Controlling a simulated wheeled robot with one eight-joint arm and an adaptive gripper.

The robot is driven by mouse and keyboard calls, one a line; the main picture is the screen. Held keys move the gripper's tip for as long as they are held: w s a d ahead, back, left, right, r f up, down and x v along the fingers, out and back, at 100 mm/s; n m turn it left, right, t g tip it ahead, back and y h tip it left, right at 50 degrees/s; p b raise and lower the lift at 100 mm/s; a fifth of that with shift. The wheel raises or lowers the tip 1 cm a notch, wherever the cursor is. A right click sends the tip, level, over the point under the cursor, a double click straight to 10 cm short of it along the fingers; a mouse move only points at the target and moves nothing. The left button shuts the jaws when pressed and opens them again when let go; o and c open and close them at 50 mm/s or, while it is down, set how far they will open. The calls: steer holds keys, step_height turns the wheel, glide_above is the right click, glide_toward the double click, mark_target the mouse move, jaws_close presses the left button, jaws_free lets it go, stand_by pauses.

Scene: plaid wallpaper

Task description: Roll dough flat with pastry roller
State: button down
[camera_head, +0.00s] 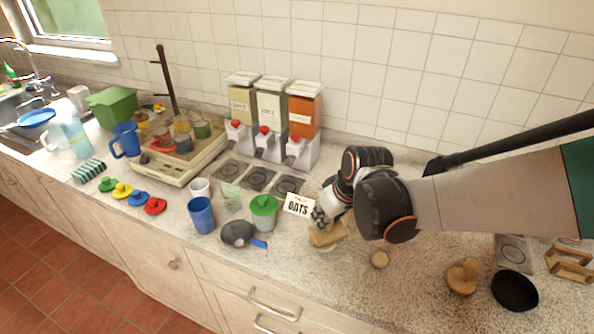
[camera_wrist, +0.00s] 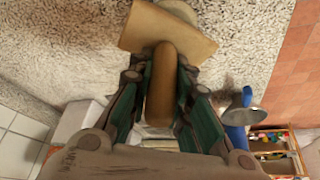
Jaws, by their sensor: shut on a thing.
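My gripper (camera_wrist: 160,95) is shut on the tan wooden handle of the pastry roller (camera_wrist: 180,38), with a finger on each side. In the head view my gripper (camera_head: 320,218) holds the roller (camera_head: 328,236) low over the counter, right of the green-lidded jar. A pale rounded piece, perhaps dough (camera_wrist: 180,10), shows just beyond the roller in the wrist view, partly hidden by it. In the head view a small round beige piece (camera_head: 380,259) lies right of the roller; I cannot tell whether it is the same piece. Whether the roller touches anything beneath is unclear.
An OATS card (camera_head: 298,205) stands just left of my gripper. A dark scoop (camera_head: 237,234) with a blue handle and a green-lidded jar (camera_head: 264,210) are farther left. A wooden knobbed tool (camera_head: 463,275) and black pan (camera_head: 515,291) lie right. Dispensers (camera_head: 272,110) stand behind.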

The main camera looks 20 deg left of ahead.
steer(key=shift+a, duration=0.65)
steer(key=shift+s+d+r, duration=0.15)
steer(key=shift+s+d, duration=0.05)
steer(key=shift+s, duration=0.15)
steer(key=shift+s+d, duration=0.45)
steer(key=shift+s, duration=0.1)
steer(key=shift+w+a, duration=0.8)
steer(key=shift+w, duration=0.25)
steer(key=shift+s+d+f, duration=0.2)
steer(key=shift+s+d, duration=0.2)
steer(key=shift+s, duration=0.15)
steer(key=shift+s+d, duration=0.5)
steer(key=shift+s, duration=0.15)
steer(key=shift+w+a+r, duration=0.1)
steer(key=shift+w+a, duration=0.35)
steer(key=shift+w, duration=0.3)
steer(key=shift+w+a+r, duration=0.15)
steer(key=shift+w+a, duration=0.4)
steer(key=shift+w, duration=0.05)
steer(key=shift+s+d+f+b, duration=0.2)
steer(key=shift+s+d+b, duration=0.15)
steer(key=shift+s+d, duration=0.7)
steer(key=shift+s, duration=0.3)
steer(key=shift+w+a, duration=0.3)
steer(key=shift+w, duration=0.25)
steer(key=shift+w+a+r, duration=0.15)
steer(key=shift+a, duration=0.05)
steer(key=shift+w+a+f, duration=0.25)
steer(key=shift+w+a, duration=0.35)
steer(key=shift+w, duration=0.2)
